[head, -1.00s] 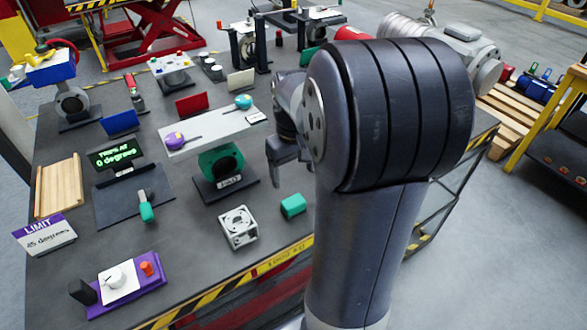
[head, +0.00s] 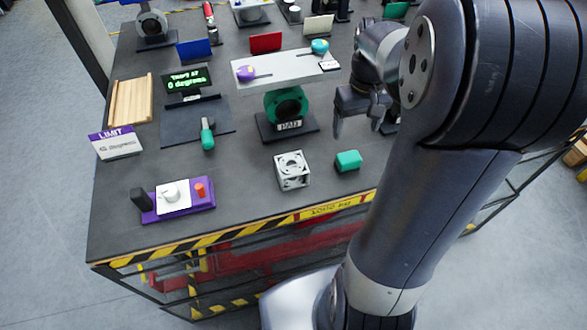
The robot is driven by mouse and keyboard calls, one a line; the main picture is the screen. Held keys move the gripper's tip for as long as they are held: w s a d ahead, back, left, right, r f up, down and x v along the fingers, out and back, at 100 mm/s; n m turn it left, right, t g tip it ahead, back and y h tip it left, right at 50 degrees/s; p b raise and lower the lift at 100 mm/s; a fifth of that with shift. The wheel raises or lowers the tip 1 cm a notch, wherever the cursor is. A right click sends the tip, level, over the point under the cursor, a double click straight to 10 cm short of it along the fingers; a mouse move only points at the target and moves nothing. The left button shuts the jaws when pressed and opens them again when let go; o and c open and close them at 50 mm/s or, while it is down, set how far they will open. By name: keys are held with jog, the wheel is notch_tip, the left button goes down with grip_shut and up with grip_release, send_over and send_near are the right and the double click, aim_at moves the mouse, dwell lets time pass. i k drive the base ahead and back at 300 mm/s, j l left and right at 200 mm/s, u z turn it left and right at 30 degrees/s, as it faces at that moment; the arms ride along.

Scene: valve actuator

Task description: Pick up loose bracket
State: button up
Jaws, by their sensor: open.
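A light grey square bracket-like block (head: 292,170) with a round opening in its face sits on the dark table near the front edge. I take it to be the loose bracket. My gripper (head: 357,127) hangs above the table, up and to the right of the block in the picture. Its two fingers are apart, with nothing seen between them. It is clear of the block. My arm covers the table's right side.
A green block (head: 348,160) lies just right of the grey block. A green valve stand (head: 287,107) with a light plate (head: 288,70) on top stands behind it. A purple control box (head: 180,199) is at the front left. Table is clear between box and block.

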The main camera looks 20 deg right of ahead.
aim_at(284, 172)
jog(key=j+u, duration=0.15)
jog(key=j, duration=0.55)
jog(key=j+u, duration=0.15)
jog(key=j, duration=0.6)
jog(key=i, duration=0.1)
